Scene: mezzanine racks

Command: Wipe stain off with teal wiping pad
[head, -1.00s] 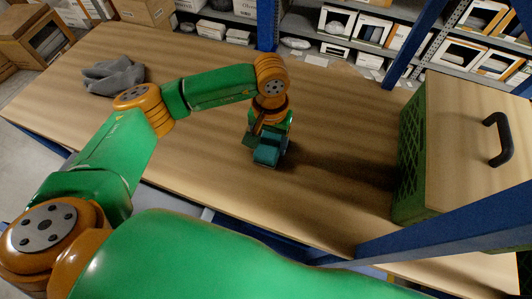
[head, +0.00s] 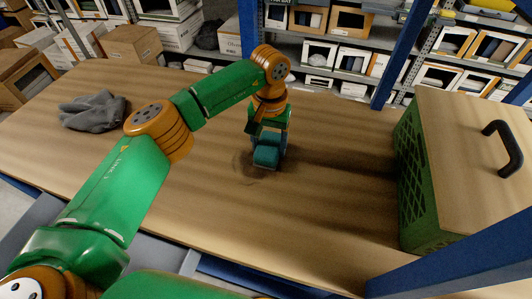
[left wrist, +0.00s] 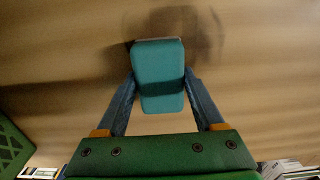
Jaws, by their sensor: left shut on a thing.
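The teal wiping pad (head: 266,157) is a small block held low at the wooden tabletop (head: 335,205). My left gripper (head: 267,146) is shut on it; in the left wrist view the pad (left wrist: 158,88) sits between the two blue-grey fingers (left wrist: 159,78). I cannot tell for certain whether the pad touches the wood. A dark brownish stain (head: 246,167) shows on the wood at the pad's left and front side, partly hidden by the pad. It also shows as a blurred dark patch (left wrist: 205,30) beyond the pad in the left wrist view. My right gripper is not in view.
A green crate (head: 412,185) with a wooden top and black handle stands at the right. A blue post (head: 450,262) crosses the front right. Shelves with boxes stand behind.

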